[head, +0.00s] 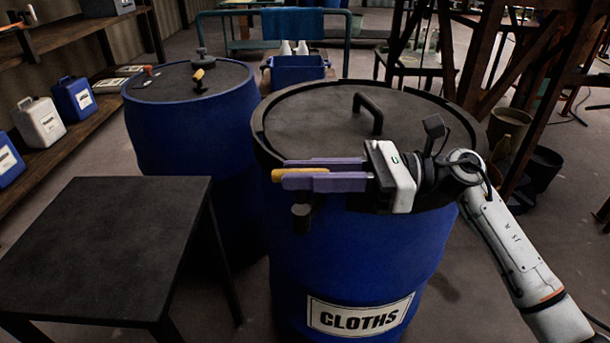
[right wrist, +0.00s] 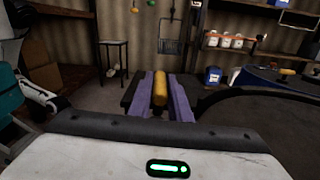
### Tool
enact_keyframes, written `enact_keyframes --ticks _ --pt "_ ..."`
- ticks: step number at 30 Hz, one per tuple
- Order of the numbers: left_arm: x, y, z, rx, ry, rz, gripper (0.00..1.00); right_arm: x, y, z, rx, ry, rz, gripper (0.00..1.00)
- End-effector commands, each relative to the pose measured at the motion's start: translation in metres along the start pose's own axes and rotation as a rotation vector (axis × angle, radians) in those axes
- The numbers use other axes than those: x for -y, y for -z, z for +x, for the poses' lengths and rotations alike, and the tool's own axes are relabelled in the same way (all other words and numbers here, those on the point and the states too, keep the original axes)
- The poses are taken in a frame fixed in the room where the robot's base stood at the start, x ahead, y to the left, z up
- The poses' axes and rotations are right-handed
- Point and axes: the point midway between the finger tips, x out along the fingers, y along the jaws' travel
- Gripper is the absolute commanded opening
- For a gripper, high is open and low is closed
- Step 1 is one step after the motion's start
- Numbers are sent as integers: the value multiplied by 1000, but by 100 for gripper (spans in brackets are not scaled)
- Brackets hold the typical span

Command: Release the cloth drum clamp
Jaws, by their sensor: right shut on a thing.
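The cloth drum (head: 350,270) is a blue barrel with a white CLOTHS label on its front. Its dark lid (head: 320,115) is on and has a black loop handle on top. My right gripper (head: 285,174) lies level across the near rim of the drum, its purple fingers pointing left. It is shut on the yellow clamp lever (head: 300,174). The lever also shows between the fingers in the right wrist view (right wrist: 160,88). A dark clamp part (head: 302,215) hangs on the drum's side below the fingers. My left gripper is in neither view.
A second blue drum (head: 195,125) with a yellow-handled fitting on its lid stands behind at left. A bare dark table (head: 100,245) stands at front left. Shelves with containers (head: 42,122) line the left wall. Dark metal framework (head: 480,60) rises at back right.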

Motion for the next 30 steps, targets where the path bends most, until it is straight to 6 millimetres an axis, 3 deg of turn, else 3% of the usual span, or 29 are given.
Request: enact_keyframes --ticks 2,3,6,17,30 --pt "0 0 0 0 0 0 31 0 0 0 -1 -1 2 0" --pt "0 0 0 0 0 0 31 0 0 0 -1 0 1 20" --pt "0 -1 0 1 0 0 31 0 0 0 -1 0 1 36" --pt "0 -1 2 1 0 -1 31 0 1 -6 -1 3 1 36" --pt "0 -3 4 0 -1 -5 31 1 1 -84 -2 4 1 36"
